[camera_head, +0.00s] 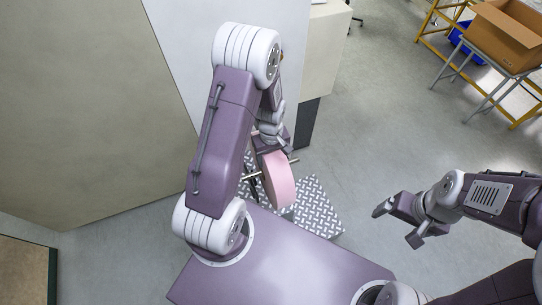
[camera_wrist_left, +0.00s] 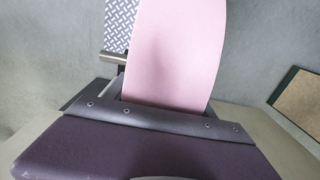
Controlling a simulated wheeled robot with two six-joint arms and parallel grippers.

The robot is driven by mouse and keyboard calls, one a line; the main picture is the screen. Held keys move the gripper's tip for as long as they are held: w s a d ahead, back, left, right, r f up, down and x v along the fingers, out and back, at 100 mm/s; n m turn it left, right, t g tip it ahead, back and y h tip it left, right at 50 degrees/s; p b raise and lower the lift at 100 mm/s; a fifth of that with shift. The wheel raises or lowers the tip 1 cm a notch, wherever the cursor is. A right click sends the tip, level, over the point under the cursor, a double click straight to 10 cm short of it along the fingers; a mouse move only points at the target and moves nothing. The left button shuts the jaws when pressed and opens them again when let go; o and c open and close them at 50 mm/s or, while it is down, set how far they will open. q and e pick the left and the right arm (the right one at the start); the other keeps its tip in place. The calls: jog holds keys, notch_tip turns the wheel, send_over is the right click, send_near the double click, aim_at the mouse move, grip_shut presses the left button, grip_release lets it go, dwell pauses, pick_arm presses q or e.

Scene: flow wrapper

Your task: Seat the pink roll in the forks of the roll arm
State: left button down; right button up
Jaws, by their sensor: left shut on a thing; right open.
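The pink roll (camera_head: 279,180) hangs from my left gripper, with a thin metal shaft sticking out on both sides. In the left wrist view the roll (camera_wrist_left: 175,55) fills the upper middle, and a shaft end (camera_wrist_left: 113,58) shows at its left. My left gripper (camera_wrist_left: 155,120) is shut on the roll; in the head view my own arm largely hides its fingers. My right gripper (camera_head: 396,226) is open and empty, over the floor at the right. I cannot make out the roll arm's forks in either view.
A diamond-plate step (camera_head: 318,207) lies below and behind the roll. A large beige and grey machine cabinet (camera_head: 90,90) stands at the left. A cardboard box (camera_head: 502,36) sits on a stand at the upper right. The floor (camera_head: 370,130) between is clear.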

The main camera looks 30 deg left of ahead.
pick_arm(q)
jog(key=shift+f+b, duration=2.5)
jog(key=shift+f, duration=0.65)
jog(key=shift+c, duration=1.9)
grip_release()
jog(key=shift+o, duration=0.7)
notch_tip(320, 180, up, 9)
jog(key=shift+r+b, duration=0.1)
jog(key=shift+b, duration=0.85)
